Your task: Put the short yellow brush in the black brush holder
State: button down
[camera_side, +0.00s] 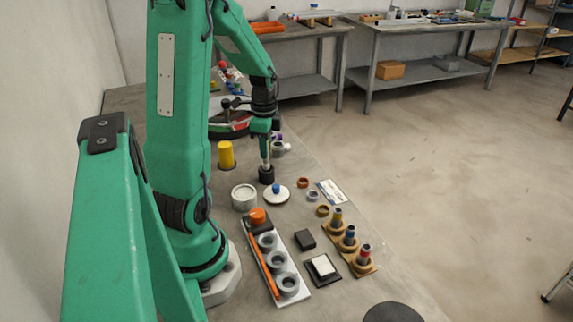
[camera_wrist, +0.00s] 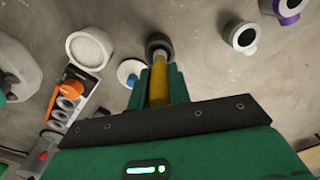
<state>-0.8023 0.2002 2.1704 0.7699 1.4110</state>
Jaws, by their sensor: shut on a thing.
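My gripper (camera_side: 265,133) points down at the middle of the bench and is shut on the short yellow brush (camera_wrist: 159,82). In the wrist view the brush lies between the two green fingers. In the side view only a thin part of the brush (camera_side: 265,152) shows below the fingers, roughly upright. The black brush holder (camera_side: 266,175) stands on the bench directly below. It also shows in the wrist view as a dark round cup (camera_wrist: 158,42). The brush's lower end meets the holder's mouth in both views; I cannot tell how deep it sits.
A yellow cylinder (camera_side: 226,155) stands left of the holder. A white round pot (camera_side: 244,197) and a white lid with blue knob (camera_side: 276,195) are close in front. A grey ring rack (camera_side: 290,297), a black block (camera_side: 305,239) and several pegs are nearer the camera.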

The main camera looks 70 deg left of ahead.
jog(key=shift+f, duration=1.95)
jog(key=c, duration=1.1)
grip_release()
jog(key=shift+o, duration=0.2)
jog(key=shift+r, duration=0.25)
jog(key=shift+r, duration=0.5)
jog(key=shift+r, duration=0.2)
jog(key=shift+r, duration=3.35)
